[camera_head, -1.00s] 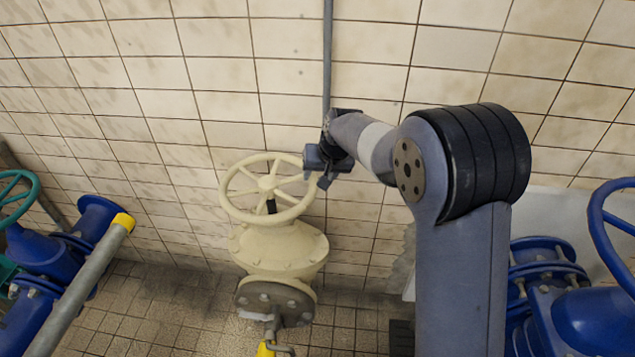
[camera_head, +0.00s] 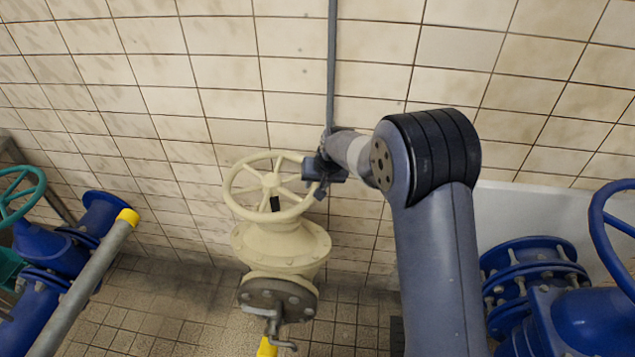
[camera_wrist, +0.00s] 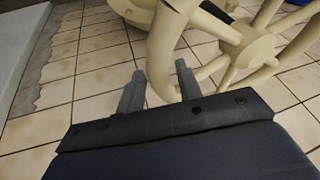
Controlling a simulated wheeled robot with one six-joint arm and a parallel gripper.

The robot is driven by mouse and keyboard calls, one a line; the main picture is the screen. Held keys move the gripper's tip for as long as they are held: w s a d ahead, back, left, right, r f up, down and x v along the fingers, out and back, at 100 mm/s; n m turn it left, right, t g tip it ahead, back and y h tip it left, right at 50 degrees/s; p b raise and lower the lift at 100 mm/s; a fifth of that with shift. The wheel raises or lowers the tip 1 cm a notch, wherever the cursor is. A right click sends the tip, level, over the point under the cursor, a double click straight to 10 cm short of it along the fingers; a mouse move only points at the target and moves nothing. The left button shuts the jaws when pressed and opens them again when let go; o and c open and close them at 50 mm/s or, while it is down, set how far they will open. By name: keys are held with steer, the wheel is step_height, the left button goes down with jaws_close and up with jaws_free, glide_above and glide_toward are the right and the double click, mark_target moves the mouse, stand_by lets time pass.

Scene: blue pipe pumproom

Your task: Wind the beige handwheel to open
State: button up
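The beige handwheel (camera_head: 233,203) sits on top of a beige valve body (camera_head: 282,245) in front of the tiled wall. It has a round rim, several spokes and a hub. My gripper (camera_head: 321,178) is at the right side of the rim. In the wrist view, the two grey fingers (camera_wrist: 160,67) stand apart with a curved part of the rim (camera_wrist: 162,45) between them. A gap shows beside the left finger; whether the right finger touches the rim is unclear. The hub (camera_wrist: 256,46) and spokes lie to the right.
A thin grey pipe (camera_head: 332,60) runs up the wall behind my gripper. Blue pipework with a blue handwheel (camera_head: 603,225) stands at right. A teal handwheel (camera_head: 20,195) and a grey bar with a yellow end (camera_head: 128,217) are at left.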

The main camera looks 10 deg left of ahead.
jaws_close()
steer(key=shift+w, duration=0.1)
steer(key=shift+w+a+f+n+g+b, duration=0.1)
steer(key=shift+w+n+g+b, duration=0.05)
steer(key=shift+w+n+b, duration=0.35)
steer(key=shift+w+f+n+g+b, duration=0.1)
steer(key=shift+w+n+g+b, duration=0.05)
steer(key=shift+w+n+b, duration=0.3)
steer(key=w+n, duration=0.1)
steer(key=w+n+g+y, duration=0.1)
steer(key=shift+w+a+r+b, duration=0.1)
steer(key=shift+w+a+b, duration=0.2)
steer(key=shift+w+a, duration=0.1)
steer(key=shift+w+a+r+n+g+p, duration=0.1)
steer(key=shift+w+a+n+g+p, duration=0.15)
steer(key=shift+w+n, duration=0.3)
steer(key=shift+w+a+r+n+g+p, duration=0.1)
steer(key=shift+w+a+n+g+p, duration=0.1)
steer(key=shift+w+a+n, duration=0.3)
steer(key=shift+w+a+f+n+g+y+p, duration=0.15)
steer(key=shift+w+a+n+g+p, duration=0.15)
steer(key=shift+n, duration=0.25)
steer(key=shift+w+a+r+n+g+y+p, duration=0.1)
steer(key=shift+w+a+n+y+p, duration=0.05)
steer(key=shift+w+n+p, duration=0.35)
steer(key=shift+s+f, duration=0.1)
steer(key=shift+o, duration=1.8)
jaws_free()
